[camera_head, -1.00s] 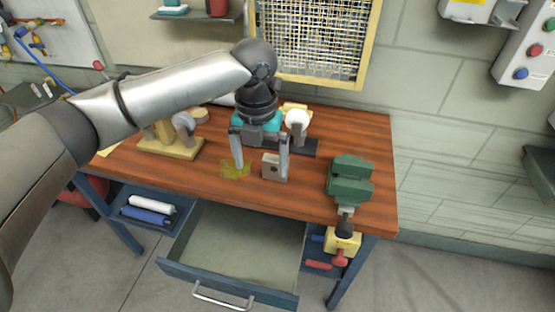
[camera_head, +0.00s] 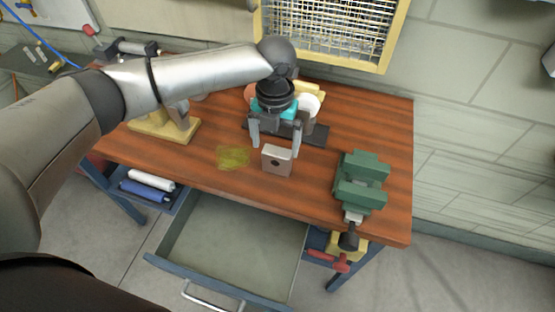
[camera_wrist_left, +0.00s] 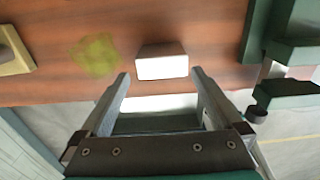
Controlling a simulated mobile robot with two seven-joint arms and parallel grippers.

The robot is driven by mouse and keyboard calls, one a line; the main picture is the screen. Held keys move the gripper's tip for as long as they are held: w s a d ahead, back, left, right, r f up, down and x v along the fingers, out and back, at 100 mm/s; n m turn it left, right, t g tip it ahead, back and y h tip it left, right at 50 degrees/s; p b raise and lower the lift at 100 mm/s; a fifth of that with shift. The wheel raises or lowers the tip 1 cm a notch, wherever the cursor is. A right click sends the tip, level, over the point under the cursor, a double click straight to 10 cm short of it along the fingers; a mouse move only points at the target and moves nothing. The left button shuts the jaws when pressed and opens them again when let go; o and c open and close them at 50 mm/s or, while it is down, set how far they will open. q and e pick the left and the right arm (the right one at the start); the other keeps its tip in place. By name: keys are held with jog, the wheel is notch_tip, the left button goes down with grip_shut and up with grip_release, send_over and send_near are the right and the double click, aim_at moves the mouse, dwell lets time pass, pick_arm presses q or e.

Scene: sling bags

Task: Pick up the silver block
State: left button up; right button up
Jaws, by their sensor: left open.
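The silver block (camera_head: 276,161) stands upright on the wooden workbench (camera_head: 225,180), with a dark round hole in its front face. My left gripper (camera_head: 275,148) is open and empty, its fingers spread above and just behind the block in the head view. In the left wrist view the block (camera_wrist_left: 162,62) lies just beyond the two open fingertips (camera_wrist_left: 160,76), roughly centred between their lines. Nothing is held. My right gripper is not in view.
A green vise (camera_head: 360,182) is at the bench's right. A yellow-green stain (camera_head: 233,158) marks the top left of the block. A wooden stand (camera_head: 165,126) is further left. An open, empty drawer (camera_head: 235,235) juts out below the front edge. Dark items stand behind the gripper.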

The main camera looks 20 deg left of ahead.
aim_at(277, 160)
pick_arm(q)
jog(key=f, duration=0.7)
jog(key=shift+w+d+f+b, duration=0.1)
jog(key=shift+w+d+b, duration=0.1)
jog(key=shift+b, duration=0.15)
jog(key=shift+c, duration=0.2)
jog(key=c, duration=1.5)
